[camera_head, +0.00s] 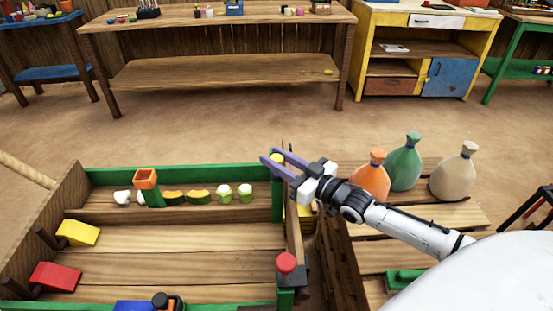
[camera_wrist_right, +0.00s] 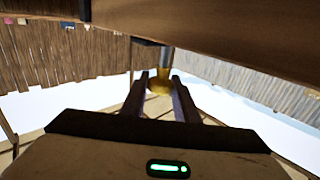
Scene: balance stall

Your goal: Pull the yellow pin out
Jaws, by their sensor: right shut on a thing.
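The yellow pin (camera_head: 277,158) shows as a small yellow head at the far right corner of the wooden stall frame (camera_head: 180,172). My right gripper (camera_head: 270,156) reaches in from the right, its two purple fingers on either side of the pin head. In the right wrist view the yellow pin (camera_wrist_right: 160,80) sits between the fingers of the gripper (camera_wrist_right: 159,82), below a grey shaft. The gripper is shut on it. How deep the pin sits is hidden. My left gripper is not in view.
A red-topped pin (camera_head: 286,263) stands at the near right corner. Red and yellow blocks (camera_head: 78,233) lie at left in the stall.

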